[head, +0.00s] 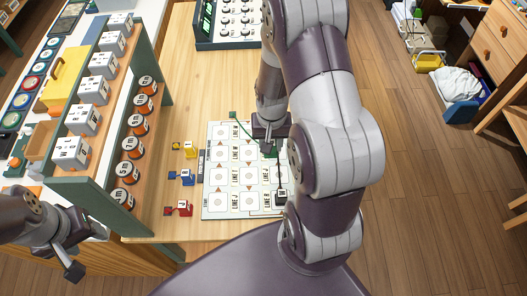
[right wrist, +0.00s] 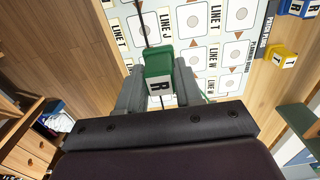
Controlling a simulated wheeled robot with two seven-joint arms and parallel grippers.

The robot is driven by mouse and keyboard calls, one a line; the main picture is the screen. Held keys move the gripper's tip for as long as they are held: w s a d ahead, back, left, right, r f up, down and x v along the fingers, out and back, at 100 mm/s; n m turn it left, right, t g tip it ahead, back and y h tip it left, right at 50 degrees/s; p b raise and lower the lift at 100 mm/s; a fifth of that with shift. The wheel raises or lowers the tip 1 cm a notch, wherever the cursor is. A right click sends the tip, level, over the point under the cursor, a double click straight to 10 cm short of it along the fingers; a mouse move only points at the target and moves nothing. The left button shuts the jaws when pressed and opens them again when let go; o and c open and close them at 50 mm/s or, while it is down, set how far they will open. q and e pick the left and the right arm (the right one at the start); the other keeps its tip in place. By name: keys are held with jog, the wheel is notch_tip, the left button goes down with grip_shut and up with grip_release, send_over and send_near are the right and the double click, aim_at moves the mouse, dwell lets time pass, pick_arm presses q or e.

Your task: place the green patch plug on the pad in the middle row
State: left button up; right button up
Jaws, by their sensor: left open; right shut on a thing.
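The green patch plug (right wrist: 158,64), marked R, is between the fingers of my right gripper (right wrist: 160,85) in the right wrist view, which is shut on it. In the head view this gripper (head: 268,142) is over the right part of the white pad board (head: 205,212), and the plug is mostly hidden. I cannot tell whether the plug touches the board. A green cord runs to a small green end (head: 232,114) by the board's far edge. Several pads, such as one pad (head: 247,177), look empty. My left gripper (head: 75,252) is open and empty at the lower left.
A black plug (head: 281,196) with a black cord sits at the board's near right. Yellow (head: 190,150), blue (head: 187,177) and red (head: 185,208) plugs stand left of the board.

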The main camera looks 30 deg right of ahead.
jog(key=shift+s+a+f, duration=0.1)
jog(key=shift+s+a, duration=0.1)
jog(key=shift+s, duration=0.55)
jog(key=w+f, duration=0.2)
jog(key=w, duration=0.1)
jog(key=w+a+f+p, duration=0.1)
jog(key=w+f, duration=0.1)
jog(key=w, duration=0.2)
jog(key=w+f+p, duration=0.1)
jog(key=w+f, duration=0.1)
jog(key=w, duration=0.2)
jog(key=shift+a+f, duration=0.15)
jog(key=shift+f, duration=0.2)
jog(key=shift+w+f, duration=0.1)
jog(key=shift+f, duration=0.1)
notch_tip(320, 180, down, 4)
jog(key=shift+r+p, duration=0.15)
jog(key=shift+p, duration=0.45)
jog(key=shift+f+b, duration=0.3)
jog(key=o, duration=1)
jog(key=shift+o, duration=0.2)
jog(key=shift+r, duration=0.2)
